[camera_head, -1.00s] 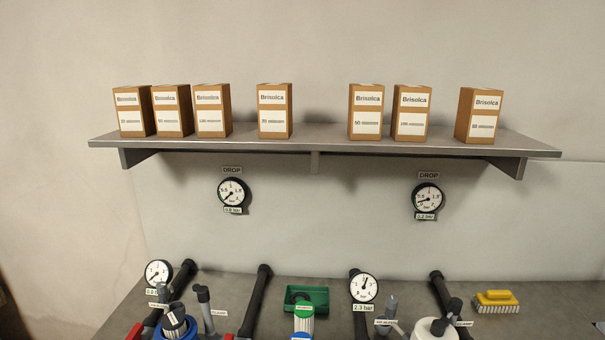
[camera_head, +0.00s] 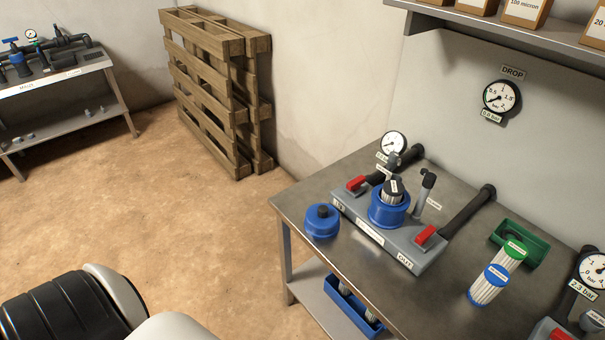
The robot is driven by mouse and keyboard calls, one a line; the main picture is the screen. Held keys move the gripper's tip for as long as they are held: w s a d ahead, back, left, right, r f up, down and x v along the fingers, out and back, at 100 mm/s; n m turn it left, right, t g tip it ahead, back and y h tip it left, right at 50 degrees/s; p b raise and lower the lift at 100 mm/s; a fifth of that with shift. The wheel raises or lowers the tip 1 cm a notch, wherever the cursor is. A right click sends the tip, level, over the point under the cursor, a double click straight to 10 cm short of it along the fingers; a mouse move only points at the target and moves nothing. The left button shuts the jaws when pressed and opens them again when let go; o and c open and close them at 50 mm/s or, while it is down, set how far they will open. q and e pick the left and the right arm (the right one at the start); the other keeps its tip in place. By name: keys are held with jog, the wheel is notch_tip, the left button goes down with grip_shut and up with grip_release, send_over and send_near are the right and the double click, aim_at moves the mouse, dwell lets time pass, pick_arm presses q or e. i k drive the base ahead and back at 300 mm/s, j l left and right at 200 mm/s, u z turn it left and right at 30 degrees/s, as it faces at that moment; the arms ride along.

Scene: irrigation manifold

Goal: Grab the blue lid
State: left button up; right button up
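The blue lid (camera_head: 321,221) is a round blue cap with a dark knob on top. It sits on the left corner of the grey metal table (camera_head: 300,203), left of the grey manifold block. The blue open housing (camera_head: 388,208) stands on that block with a dark-topped cartridge inside. Neither gripper is in view; only dark and white parts of my own body show at the bottom left.
A green tray (camera_head: 525,244) lies at the back right. A blue crate (camera_head: 352,304) is on the lower shelf. A wooden pallet (camera_head: 215,90) leans on the wall. The floor left of the table is clear.

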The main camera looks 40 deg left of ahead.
aim_at(321, 222)
jog(key=u, duration=1)
